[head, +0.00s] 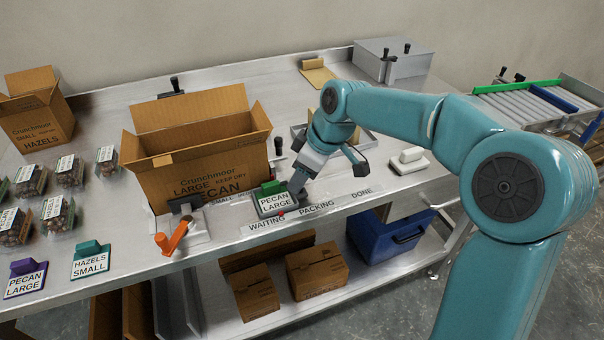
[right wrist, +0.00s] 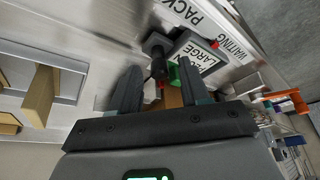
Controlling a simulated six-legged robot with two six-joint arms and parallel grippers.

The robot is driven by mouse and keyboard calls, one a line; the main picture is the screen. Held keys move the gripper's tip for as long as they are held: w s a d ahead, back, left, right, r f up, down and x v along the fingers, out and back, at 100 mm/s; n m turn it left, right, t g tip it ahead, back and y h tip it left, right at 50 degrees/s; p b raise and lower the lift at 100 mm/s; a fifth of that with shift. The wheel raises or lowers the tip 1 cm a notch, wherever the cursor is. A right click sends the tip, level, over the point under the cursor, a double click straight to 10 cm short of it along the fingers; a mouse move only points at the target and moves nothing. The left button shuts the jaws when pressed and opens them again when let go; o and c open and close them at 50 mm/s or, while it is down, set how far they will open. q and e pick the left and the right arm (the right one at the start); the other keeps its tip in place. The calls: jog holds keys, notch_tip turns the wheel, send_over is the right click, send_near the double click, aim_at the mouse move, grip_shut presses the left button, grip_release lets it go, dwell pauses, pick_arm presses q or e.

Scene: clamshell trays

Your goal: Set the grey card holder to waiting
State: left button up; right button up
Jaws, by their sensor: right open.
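The grey card holder (head: 290,209) stands on the labelled strip at the bench's front edge, holding a PECAN LARGE card (head: 275,201) with a green grip. A red mark on its front side is near the right end of the word WAITING (head: 267,222); PACKING (head: 316,207) and DONE (head: 361,192) lie to the right. My right gripper (head: 326,174) is open above the strip, just right of the holder. In the right wrist view, the holder (right wrist: 185,43) and its dark knob (right wrist: 157,58) show beyond the open fingers (right wrist: 159,88). My left gripper is out of view.
A large open PECAN carton (head: 200,180) stands behind the holder. An orange-handled tool (head: 173,237) lies left, with purple (head: 24,268) and teal (head: 91,255) cards farther left. A blue bin (head: 385,240) is below.

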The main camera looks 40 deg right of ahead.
grip_shut()
jog(key=a, duration=0.3)
jog(key=shift+w+a, duration=0.3)
jog(key=shift+w, duration=0.1)
jog(key=shift+c, duration=0.5)
grip_release()
jog(key=shift+o, duration=0.5)
jog(key=shift+a, duration=0.1)
jog(key=shift+r, duration=0.1)
